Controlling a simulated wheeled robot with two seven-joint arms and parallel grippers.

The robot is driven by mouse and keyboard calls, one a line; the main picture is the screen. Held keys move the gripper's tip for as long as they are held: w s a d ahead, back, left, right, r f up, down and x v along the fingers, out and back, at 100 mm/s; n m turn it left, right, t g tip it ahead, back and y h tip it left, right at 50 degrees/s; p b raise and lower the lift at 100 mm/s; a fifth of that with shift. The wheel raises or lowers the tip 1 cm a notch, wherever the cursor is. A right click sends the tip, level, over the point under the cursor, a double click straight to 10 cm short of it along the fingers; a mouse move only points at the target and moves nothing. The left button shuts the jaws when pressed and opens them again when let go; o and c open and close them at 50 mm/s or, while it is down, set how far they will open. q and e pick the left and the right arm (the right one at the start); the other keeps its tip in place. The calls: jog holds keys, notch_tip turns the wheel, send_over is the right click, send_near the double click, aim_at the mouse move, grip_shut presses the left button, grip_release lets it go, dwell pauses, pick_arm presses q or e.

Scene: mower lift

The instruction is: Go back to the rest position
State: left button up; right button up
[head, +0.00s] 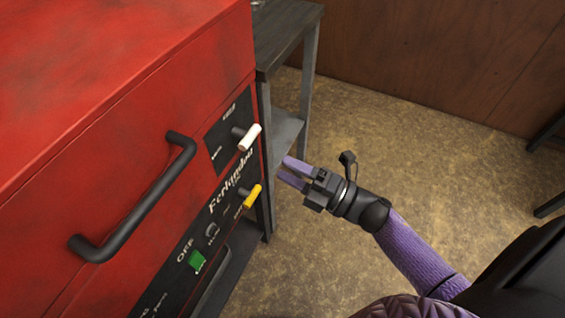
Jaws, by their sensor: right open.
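My right gripper (285,174) shows at the centre right of the head view, with two purple fingers pointing left. It is open and empty. Its fingertips are near the right side of a red machine (120,70), just right of its control panel (217,190). The panel carries a white-tipped lever (249,137) and a yellow-tipped lever (252,196), both apart from the gripper in the picture. A green switch (197,260) sits lower on the panel. My left gripper is not in view.
A black handle (140,205) sticks out from the red machine's front. A dark metal table (283,30) with a lower shelf stands beside the machine. The brown floor (380,130) to the right is open, up to a wooden wall (440,45). Dark legs (548,130) show at the right edge.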

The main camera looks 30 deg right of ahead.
jog(key=s+d+f+m+g+h+p, duration=0.3)
jog(key=s+f+m+h, duration=0.4)
jog(key=f, duration=0.3)
jog(key=s+d+f+m+g+h+p, duration=0.3)
jog(key=s+f+m+h, duration=0.25)
jog(key=f+m, duration=0.5)
pick_arm(q)
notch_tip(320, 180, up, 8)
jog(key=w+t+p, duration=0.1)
jog(key=p, duration=0.1)
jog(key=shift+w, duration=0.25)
pick_arm(e)
jog(key=s+f+m+g, duration=0.2)
jog(key=s+g, duration=0.1)
jog(key=s, duration=0.5)
jog(key=s+a+f+m+g, duration=0.1)
jog(key=s+g, duration=0.3)
jog(key=s, duration=0.5)
jog(key=s+f+m+g, duration=0.2)
jog(key=s+f+g, duration=0.1)
jog(key=s, duration=0.5)
jog(key=shift+s+a+m+g+h, duration=0.3)
jog(key=shift+s+m+h, duration=0.05)
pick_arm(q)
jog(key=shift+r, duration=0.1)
